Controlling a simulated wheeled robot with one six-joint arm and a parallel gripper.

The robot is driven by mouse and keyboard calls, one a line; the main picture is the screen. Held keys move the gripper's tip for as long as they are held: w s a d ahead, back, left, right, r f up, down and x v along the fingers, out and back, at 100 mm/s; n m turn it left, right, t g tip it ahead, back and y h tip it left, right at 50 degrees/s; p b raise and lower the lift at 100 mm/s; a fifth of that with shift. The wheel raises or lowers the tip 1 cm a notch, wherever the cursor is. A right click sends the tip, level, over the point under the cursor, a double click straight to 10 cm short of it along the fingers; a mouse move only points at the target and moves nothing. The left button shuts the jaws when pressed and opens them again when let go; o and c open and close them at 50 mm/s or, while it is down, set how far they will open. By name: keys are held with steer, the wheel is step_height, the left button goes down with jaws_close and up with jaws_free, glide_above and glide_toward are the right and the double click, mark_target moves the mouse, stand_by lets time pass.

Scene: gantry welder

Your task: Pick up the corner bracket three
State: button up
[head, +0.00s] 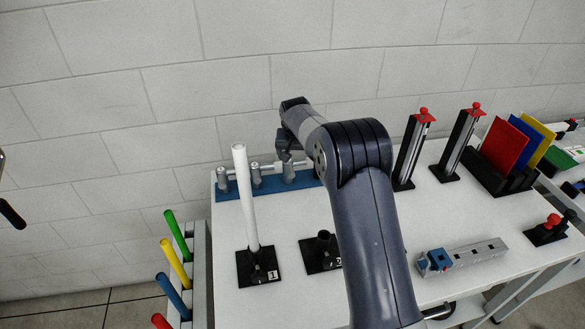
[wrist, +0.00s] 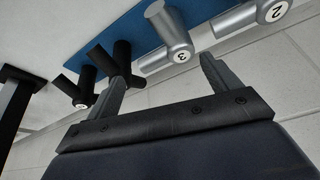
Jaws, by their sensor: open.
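Corner bracket three (wrist: 174,40) is a silver piece with a round white label reading 3. It stands on a blue base in the wrist view. My gripper (wrist: 163,70) is open and empty, its two fingers apart. The bracket lies beyond the fingertips, roughly in line with the gap; I see no contact. In the head view my gripper (head: 286,150) is above the blue base (head: 234,188), which carries several silver pieces. Their numbers cannot be read there, and my arm hides the base's right part.
A silver piece labelled 2 (wrist: 262,14) is beside bracket three, and black posts (wrist: 118,62) stand close to the left finger. In the head view a tall white tube (head: 245,195) rises in front of the base. The wall is close behind.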

mark_target(294, 161)
steer(key=shift+w+a+f, duration=0.1)
steer(key=shift+a, duration=0.2)
steer(key=p+x, duration=0.2)
steer(key=x, duration=0.2)
steer(key=shift+f, duration=0.45)
steer(key=c, duration=0.9)
